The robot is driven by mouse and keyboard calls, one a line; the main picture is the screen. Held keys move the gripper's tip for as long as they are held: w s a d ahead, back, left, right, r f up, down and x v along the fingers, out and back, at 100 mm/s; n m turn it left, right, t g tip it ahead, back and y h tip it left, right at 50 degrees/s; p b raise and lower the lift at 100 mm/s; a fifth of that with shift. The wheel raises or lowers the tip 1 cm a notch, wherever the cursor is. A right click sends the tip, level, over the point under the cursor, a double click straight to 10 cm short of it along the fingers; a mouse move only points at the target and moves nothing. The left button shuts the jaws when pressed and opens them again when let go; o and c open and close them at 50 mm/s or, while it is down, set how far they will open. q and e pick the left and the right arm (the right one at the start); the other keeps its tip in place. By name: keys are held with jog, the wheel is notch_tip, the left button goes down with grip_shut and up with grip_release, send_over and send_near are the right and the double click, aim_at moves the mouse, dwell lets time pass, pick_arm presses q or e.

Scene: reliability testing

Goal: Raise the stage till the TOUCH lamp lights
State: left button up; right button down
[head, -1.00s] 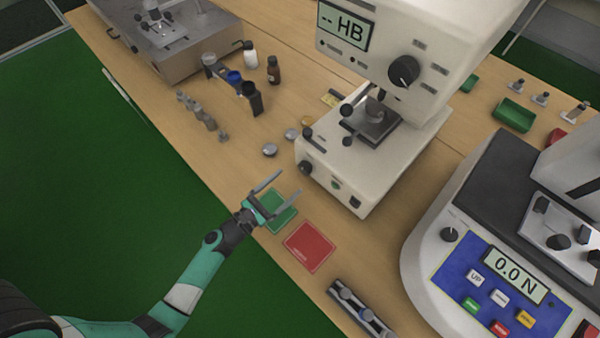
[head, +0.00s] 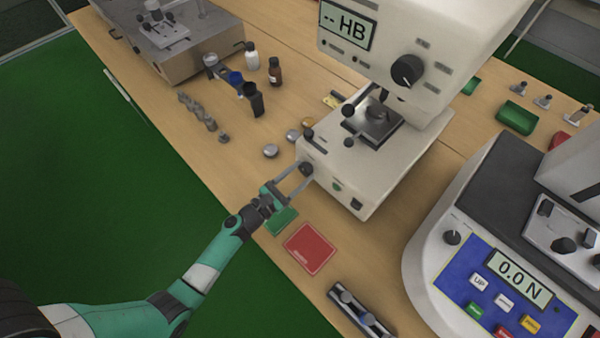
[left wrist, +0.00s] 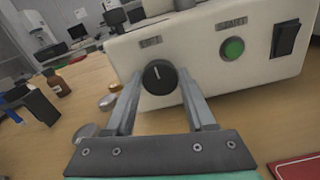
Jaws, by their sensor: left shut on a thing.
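The cream hardness tester (head: 385,178) stands mid-table with its display reading "-- HB". Its dark square stage (head: 373,124) sits under the head's indenter. Small indicators show on the head, but I cannot read which one is the TOUCH lamp, and none is clearly lit. A black knob (head: 306,168) is on the lower front of the base. In the left wrist view the knob (left wrist: 160,77) has a white mark pointing about upward, under a label that seems to read LIFT. My left gripper (head: 302,173) is shut on this knob, one finger on each side. My right gripper is not shown.
A green START button (left wrist: 232,48) and a black rocker switch (left wrist: 286,38) are right of the knob. Green (head: 281,221) and red (head: 311,248) cards lie before the tester. Metal discs (head: 270,151) lie left of it. A force tester (head: 425,240) stands at right.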

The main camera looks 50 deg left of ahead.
pick_arm(q)
grip_shut()
jog(key=shift+m, duration=0.4)
jog(key=m+b, duration=0.2)
jog(key=m, duration=0.1)
jog(key=shift+f+m, duration=0.15)
jog(key=shift+m, duration=0.15)
jog(key=m+b, duration=0.2)
jog(key=m, duration=0.3)
jog(key=shift+d, duration=0.1)
jog(key=m+b, duration=0.2)
jog(key=m, duration=0.3)
jog(key=shift+f+m+b, duration=0.15)
jog(key=shift+m+b, duration=0.15)
jog(key=shift+m, duration=0.1)
jog(key=shift+m+b, duration=0.95)
jog(key=shift+m, duration=1.25)
